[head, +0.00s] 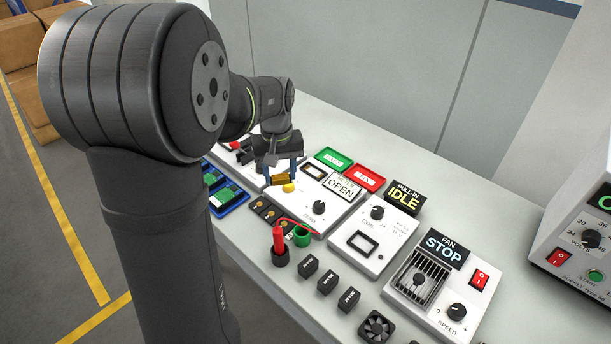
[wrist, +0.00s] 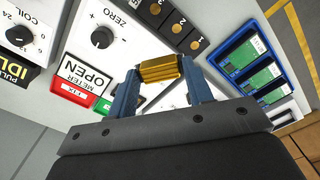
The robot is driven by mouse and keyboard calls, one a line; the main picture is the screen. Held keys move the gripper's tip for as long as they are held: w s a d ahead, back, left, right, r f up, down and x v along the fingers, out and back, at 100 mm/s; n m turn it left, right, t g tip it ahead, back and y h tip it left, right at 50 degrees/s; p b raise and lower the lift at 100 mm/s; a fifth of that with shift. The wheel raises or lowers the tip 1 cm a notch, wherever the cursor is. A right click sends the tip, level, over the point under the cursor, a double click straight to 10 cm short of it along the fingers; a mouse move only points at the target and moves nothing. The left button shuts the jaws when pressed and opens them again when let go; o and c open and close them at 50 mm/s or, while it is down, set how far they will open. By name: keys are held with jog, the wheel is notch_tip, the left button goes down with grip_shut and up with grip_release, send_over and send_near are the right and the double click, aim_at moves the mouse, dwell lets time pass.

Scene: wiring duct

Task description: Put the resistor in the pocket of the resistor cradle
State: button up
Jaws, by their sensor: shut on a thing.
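The gold ribbed resistor (wrist: 162,69) is between the two blue fingers of my gripper (wrist: 160,78) in the wrist view. My gripper (head: 283,172) is shut on it, and the resistor also shows in the head view (head: 281,179). It is held over the white meter panel (head: 304,222), left of the OPEN display (head: 341,187). A black rectangular frame (head: 312,171) lies on that panel, just right of my gripper. I cannot tell for certain which part is the resistor cradle. In the wrist view my gripper hides much of the panel behind the resistor.
A black numbered strip (head: 265,210) and blue trays with green boards (head: 224,190) stand in front. A knob (head: 319,207), red and green plates (head: 363,177) and a red-handled tool (head: 279,240) are nearby.

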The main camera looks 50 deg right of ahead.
jog(key=s+d+r+m, duration=0.1)
jog(key=s+d+m, duration=0.35)
jog(key=d, duration=0.35)
jog(key=s+d+r+m, duration=0.1)
jog(key=s+d+m, duration=0.3)
jog(key=d+m, duration=0.3)
send_over(313, 172)
jog(key=shift+n, duration=0.25)
notch_tip(313, 172, down, 7)
jog(key=shift+s+r, duration=0.1)
jog(key=shift+r, duration=0.1)
jog(key=shift+f, duration=2.05)
jog(key=shift+f, duration=0.15)
jog(key=o, duration=1)
